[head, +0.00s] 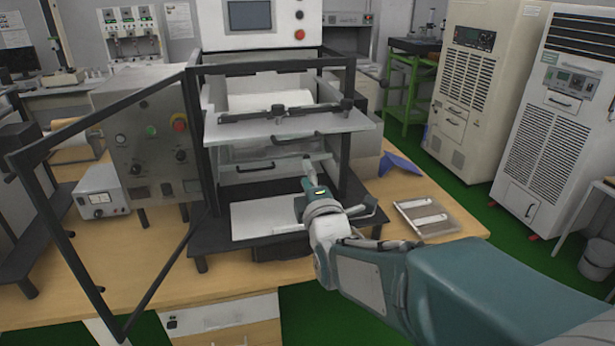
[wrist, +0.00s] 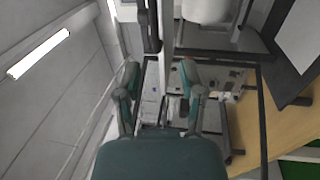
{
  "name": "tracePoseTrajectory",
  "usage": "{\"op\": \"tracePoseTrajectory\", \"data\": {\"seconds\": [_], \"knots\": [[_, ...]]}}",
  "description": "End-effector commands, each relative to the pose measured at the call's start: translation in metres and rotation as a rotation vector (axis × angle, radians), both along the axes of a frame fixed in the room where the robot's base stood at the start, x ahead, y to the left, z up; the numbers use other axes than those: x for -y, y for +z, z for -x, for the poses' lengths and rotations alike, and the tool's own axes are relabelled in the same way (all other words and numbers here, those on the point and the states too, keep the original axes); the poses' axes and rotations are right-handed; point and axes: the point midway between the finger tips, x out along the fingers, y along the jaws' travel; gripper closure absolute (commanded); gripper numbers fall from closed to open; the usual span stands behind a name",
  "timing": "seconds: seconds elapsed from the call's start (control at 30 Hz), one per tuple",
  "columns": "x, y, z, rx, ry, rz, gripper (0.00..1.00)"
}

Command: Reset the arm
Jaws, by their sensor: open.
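My arm reaches in from the lower right in the head view. My gripper (head: 312,178) is in front of the open front of a black-framed test machine (head: 200,150), near its lower shelf. In the wrist view my gripper (wrist: 162,85) shows two green-grey fingers spread apart with nothing held between them. A black bar and parts of equipment show beyond the fingers. In the head view my gripper overlaps the machine, and I cannot tell whether it touches it.
The machine's framed door (head: 95,195) stands swung open to the left. A clear upper plate (head: 290,125) with a handle juts out above my gripper. A tray with light bars (head: 425,215) lies on the wooden table (head: 400,180) to the right. Tall cabinets (head: 555,115) stand at the right.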

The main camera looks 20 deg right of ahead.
Motion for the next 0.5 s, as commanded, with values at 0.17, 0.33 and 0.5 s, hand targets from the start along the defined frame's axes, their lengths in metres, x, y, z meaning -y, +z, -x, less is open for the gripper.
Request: {"op": "tracePoseTrajectory", "data": {"seconds": [0.17, 0.33, 0.5], "knots": [[0.000, -0.001, 0.002, 0.000, 0.000, 0.000, 0.49], [0.000, -0.001, 0.002, -0.004, 0.001, -0.004, 0.49], [0.000, -0.006, 0.012, -0.107, 0.019, -0.135, 0.49]]}}
